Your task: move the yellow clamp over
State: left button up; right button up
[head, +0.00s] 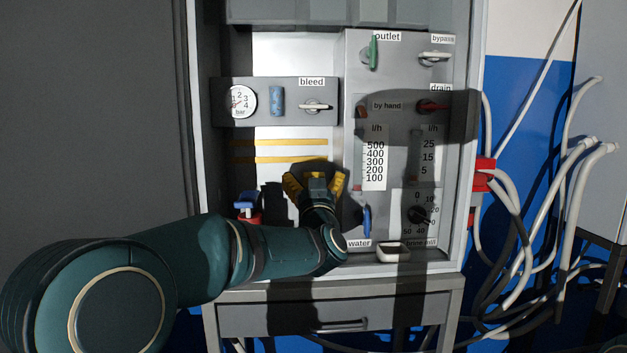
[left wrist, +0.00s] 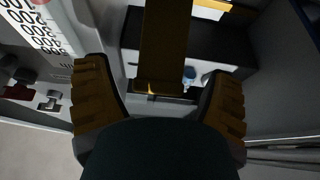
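My left gripper (head: 317,180) has yellow fingers spread wide and is in front of the cabinet's lower bay. In the left wrist view its fingers (left wrist: 160,95) are also apart. A dark yellow bar (left wrist: 163,45) shows between them, with a gap to each finger; it may be the yellow clamp, but I cannot tell for sure. In the head view the gripper hides most of this spot. Two flat yellow strips (head: 285,142) run across the back panel above the gripper. My right gripper is not in view.
A blue and red item (head: 248,207) stands left of my gripper. To the right are a blue valve handle (head: 367,222), a small white-rimmed tray (head: 393,252) and flow scales (head: 374,166). A red clamp (head: 484,175) and white hoses (head: 510,205) hang outside the cabinet's right side.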

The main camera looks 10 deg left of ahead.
pick_arm(q)
jog(key=shift+s, duration=0.1)
jog(key=v, duration=1.2)
jog(key=shift+c, duration=0.3)
